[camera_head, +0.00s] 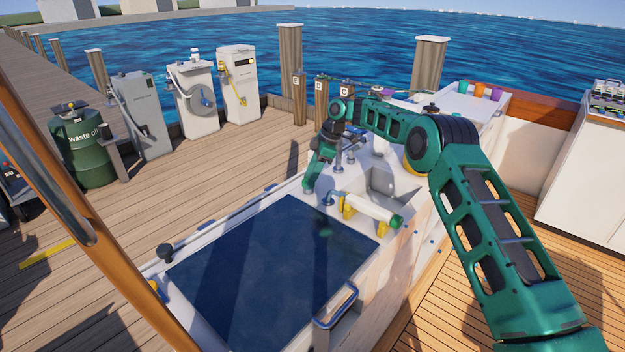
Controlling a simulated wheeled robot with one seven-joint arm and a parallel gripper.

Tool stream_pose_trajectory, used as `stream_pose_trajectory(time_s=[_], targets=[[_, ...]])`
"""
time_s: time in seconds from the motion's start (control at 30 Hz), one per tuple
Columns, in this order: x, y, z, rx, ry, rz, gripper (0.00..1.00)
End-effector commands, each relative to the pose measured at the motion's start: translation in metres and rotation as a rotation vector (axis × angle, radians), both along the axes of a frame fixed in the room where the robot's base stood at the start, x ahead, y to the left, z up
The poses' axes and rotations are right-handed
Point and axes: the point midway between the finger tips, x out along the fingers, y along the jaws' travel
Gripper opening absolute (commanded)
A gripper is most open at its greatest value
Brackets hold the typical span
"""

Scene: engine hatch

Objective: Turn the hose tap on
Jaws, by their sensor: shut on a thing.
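My gripper (309,184) reaches down over the white console at the far edge of the dark panel. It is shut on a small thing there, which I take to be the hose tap. The tap is mostly hidden by the fingers, and I cannot make out its handle or how far it is turned. A small blue-grey fitting (334,198) shows just right of the fingertips.
A white cylinder with a green end (372,209) lies on yellow holders right of my gripper. Several dock cabinets (194,98) and a green waste oil drum (84,150) stand at left.

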Motion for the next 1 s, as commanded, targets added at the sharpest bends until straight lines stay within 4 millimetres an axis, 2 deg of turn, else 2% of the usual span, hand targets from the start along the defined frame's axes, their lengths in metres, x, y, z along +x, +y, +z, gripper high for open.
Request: stream_pose_trajectory(time_s=[0.23, 0.27, 0.3, 0.33, 0.6, 0.73, 0.87, 1.0], targets=[[0.004, -0.001, 0.003, 0.004, -0.010, -0.009, 0.14], [0.004, -0.001, 0.003, 0.004, -0.010, -0.009, 0.42], [0.004, -0.001, 0.003, 0.004, -0.009, -0.008, 0.51], [0.004, -0.001, 0.003, 0.003, -0.008, -0.008, 0.55], [0.002, -0.001, 0.002, 0.002, -0.006, -0.005, 0.55], [0.002, -0.003, 0.008, 0.003, -0.005, -0.005, 0.55], [0.004, -0.010, 0.024, 0.003, -0.006, -0.006, 0.55], [0.006, -0.020, 0.049, 0.003, -0.006, -0.006, 0.55]])
